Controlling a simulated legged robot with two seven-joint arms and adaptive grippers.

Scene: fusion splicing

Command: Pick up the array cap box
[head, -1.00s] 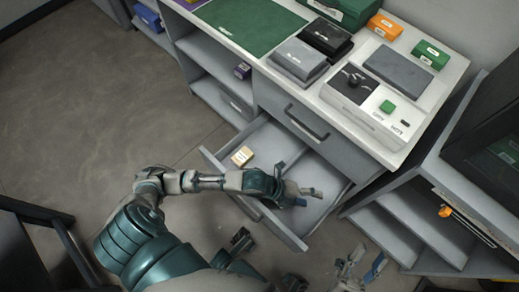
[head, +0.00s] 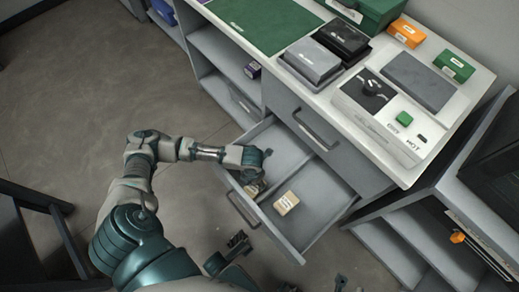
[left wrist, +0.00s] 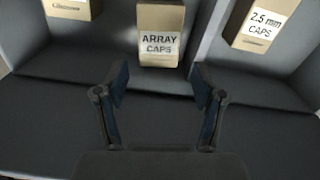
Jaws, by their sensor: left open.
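The array cap box (left wrist: 160,38), tan with a white "ARRAY CAPS" label, stands upright at the top middle of the left wrist view. My left gripper (left wrist: 160,88) is open and empty, its fingers spread either side of the box's line, apart from it. In the head view my left gripper (head: 264,168) is over the open drawer (head: 319,205). One tan box (head: 286,203) shows clearly there; another (head: 254,189) is partly hidden by the gripper. Which one holds array caps cannot be read. Dark parts at the bottom edge may be my right gripper.
In the left wrist view a "2.5 mm CAPS" box (left wrist: 264,24) stands right and another tan box (left wrist: 72,8) left, cut off by the frame. The counter (head: 385,147) with equipment is behind the drawer. Bare floor lies left.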

